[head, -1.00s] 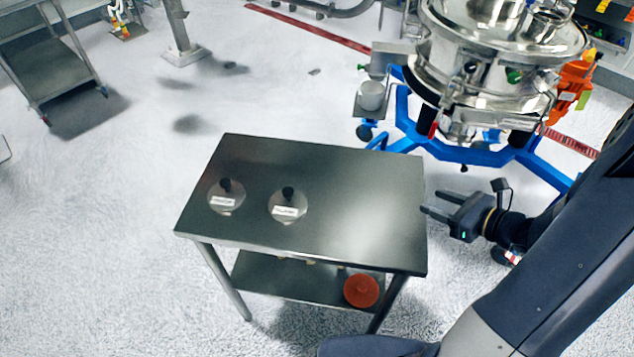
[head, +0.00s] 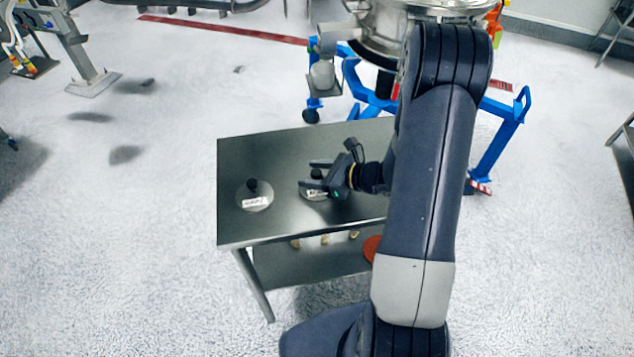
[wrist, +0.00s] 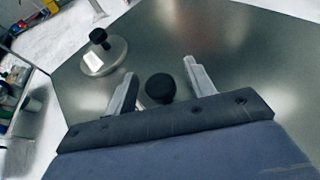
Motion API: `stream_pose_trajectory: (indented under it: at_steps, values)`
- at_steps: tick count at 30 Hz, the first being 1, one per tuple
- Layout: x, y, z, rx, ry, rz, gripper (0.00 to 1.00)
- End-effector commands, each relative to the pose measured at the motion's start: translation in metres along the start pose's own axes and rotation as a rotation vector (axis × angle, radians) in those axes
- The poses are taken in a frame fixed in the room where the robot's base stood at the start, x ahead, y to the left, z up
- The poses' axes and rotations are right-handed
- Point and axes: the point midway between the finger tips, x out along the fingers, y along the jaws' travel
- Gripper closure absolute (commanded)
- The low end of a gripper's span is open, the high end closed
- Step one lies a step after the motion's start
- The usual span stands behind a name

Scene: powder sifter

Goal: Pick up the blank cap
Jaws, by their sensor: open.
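Two round metal caps, each with a black knob and a white label, sit on the steel table; I cannot read which label says blank. The left cap (head: 254,199) stands clear and also shows in the wrist view (wrist: 103,59). The right cap (head: 311,195) is partly covered by my gripper (head: 309,173). In the wrist view, its black knob (wrist: 160,87) shows between the two open fingers of my gripper (wrist: 162,72), with a gap on each side. The disc below that knob is hidden there. My gripper holds nothing.
The steel table (head: 262,156) has bare top around the caps. A red round item (head: 372,248) and several small pale items lie on its lower shelf. A blue-framed sifter (head: 385,25) stands behind the table, close to my arm.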

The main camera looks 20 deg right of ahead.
Motion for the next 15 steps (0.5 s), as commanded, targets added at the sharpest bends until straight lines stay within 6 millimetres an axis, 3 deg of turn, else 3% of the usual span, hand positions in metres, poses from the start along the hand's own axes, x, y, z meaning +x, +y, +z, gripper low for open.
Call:
stream_pose_trajectory:
  at_steps: [4,11,15]
  values:
    - [0.0139,0.0002,0.0007,-0.002,0.001,0.001,0.49]
    - [0.0158,-0.0001,0.0003,-0.001,0.0,-0.001,0.49]
    - [0.0156,-0.0001,0.0003,-0.001,0.0,-0.001,0.58]
